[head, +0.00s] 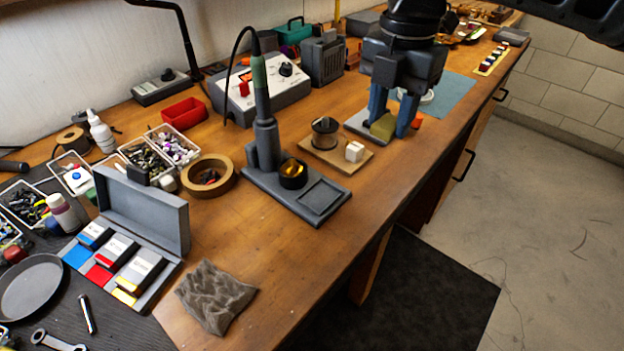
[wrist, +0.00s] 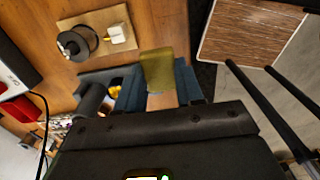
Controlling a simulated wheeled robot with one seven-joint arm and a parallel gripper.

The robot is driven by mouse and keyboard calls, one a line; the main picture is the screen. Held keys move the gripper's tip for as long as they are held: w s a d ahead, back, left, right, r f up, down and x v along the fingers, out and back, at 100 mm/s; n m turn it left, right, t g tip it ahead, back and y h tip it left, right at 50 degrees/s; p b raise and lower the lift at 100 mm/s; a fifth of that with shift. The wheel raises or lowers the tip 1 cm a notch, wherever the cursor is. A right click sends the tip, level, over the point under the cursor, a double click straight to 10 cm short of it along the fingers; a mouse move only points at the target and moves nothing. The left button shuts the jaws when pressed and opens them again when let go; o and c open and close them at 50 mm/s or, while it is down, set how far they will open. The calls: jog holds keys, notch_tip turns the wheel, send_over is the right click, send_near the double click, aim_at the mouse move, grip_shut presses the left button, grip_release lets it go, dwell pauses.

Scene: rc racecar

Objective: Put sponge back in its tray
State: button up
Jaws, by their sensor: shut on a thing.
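My gripper (head: 390,124) is shut on the olive-yellow sponge (head: 382,127), held between its two blue-grey fingers. The sponge also shows in the wrist view (wrist: 157,68), its far end sticking out past the fingers. In the head view the gripper is over the right part of the bench, beyond the wooden board. The sponge tray (head: 322,196) is a square recess at the right end of the grey soldering-iron stand (head: 267,180), and it looks empty. The sponge is apart from it, behind and to the right. In the wrist view the fingers partly hide the stand.
A wooden board (head: 356,167) with a wire spool (head: 325,132) and a white cube (head: 354,151) lies between gripper and stand. The soldering iron (head: 262,90) stands upright beside brass wool (head: 293,170). A tape roll (head: 228,187) is left of the stand. Bench right of the tray is clear.

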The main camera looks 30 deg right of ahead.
jog(key=p, duration=0.1)
send_over(321, 198)
notch_tip(321, 198, down, 6)
jog(key=shift+w+f, duration=0.15)
jog(key=shift+f, duration=0.05)
notch_tip(321, 198, down, 4)
jog(key=shift+f, duration=0.1)
jog(key=shift+f, duration=0.1)
jog(key=shift+f, duration=0.6)
jog(key=o, duration=0.9)
jog(key=shift+f, duration=0.1)
jog(key=shift+o, duration=0.2)
notch_tip(321, 198, up, 14)
jog(key=shift+f, duration=0.1)
